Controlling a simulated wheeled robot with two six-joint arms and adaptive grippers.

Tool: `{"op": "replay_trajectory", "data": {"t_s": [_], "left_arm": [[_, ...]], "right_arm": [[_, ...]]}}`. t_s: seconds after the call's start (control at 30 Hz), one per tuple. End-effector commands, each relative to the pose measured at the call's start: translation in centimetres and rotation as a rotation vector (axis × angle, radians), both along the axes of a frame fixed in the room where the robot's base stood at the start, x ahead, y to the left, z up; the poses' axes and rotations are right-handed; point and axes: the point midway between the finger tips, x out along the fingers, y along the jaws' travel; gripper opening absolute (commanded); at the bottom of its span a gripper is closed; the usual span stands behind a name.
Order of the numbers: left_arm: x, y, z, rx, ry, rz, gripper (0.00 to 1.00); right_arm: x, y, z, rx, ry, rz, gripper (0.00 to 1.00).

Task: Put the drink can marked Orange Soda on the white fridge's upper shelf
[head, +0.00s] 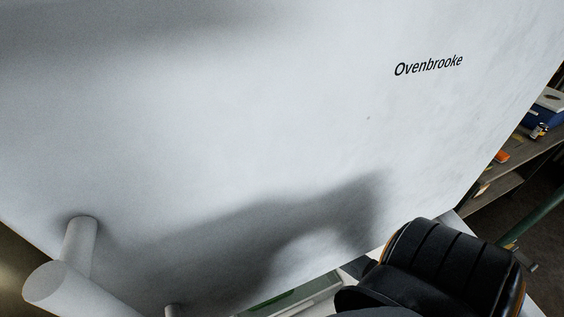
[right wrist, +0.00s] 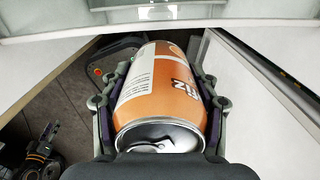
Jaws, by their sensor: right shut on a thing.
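An orange and white drink can (right wrist: 170,85) lies between the fingers of my right gripper (right wrist: 166,76) in the right wrist view. The fingers are shut on its sides, and its metal top faces the camera. Large letters on it are partly readable; the words Orange Soda cannot be made out. The white fridge's door (head: 250,120), marked Ovenbrooke, fills most of the head view. In the right wrist view, pale shelf-like edges (right wrist: 160,14) cross the top, beyond the can. Whether this is the upper shelf cannot be told. My left gripper is not in view.
The door's handle (head: 62,285) sticks out at the lower left of the head view. A white panel with a dark edge (right wrist: 265,70) stands close right of the can in the wrist view. Cluttered shelving (head: 510,165) stands at the head view's right edge.

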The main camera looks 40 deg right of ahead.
Motion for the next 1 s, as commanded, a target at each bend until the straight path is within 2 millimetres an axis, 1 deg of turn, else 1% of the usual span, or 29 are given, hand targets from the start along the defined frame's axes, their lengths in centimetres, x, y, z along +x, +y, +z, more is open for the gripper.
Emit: {"op": "replay_trajectory", "data": {"t_s": [0.03,0.17,0.4,0.6,0.63,0.7,0.8,1.0], "left_arm": [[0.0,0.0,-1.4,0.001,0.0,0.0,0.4],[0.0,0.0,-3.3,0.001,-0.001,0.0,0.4],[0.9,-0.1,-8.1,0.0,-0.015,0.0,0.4],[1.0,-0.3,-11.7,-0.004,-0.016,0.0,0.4],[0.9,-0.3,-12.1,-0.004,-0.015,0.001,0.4],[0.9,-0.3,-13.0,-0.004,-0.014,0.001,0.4],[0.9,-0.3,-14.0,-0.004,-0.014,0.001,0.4],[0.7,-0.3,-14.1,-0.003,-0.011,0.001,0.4]], "right_arm": [[1.4,-0.5,-0.7,-0.002,-0.006,0.0,0.15],[4.5,-1.4,-0.7,-0.001,-0.006,-0.002,0.15],[10.8,-3.4,-1.0,-0.001,-0.007,-0.002,0.15],[14.7,-4.7,-0.8,0.0,-0.005,-0.002,0.15],[15.2,-4.8,-0.8,-0.001,-0.004,-0.001,0.15],[14.7,-4.7,-2.1,0.0,0.002,0.0,0.15],[14.7,-4.7,-3.0,-0.001,0.0,0.0,0.15],[14.7,-4.7,-3.1,-0.001,-0.001,0.0,0.15]]}}
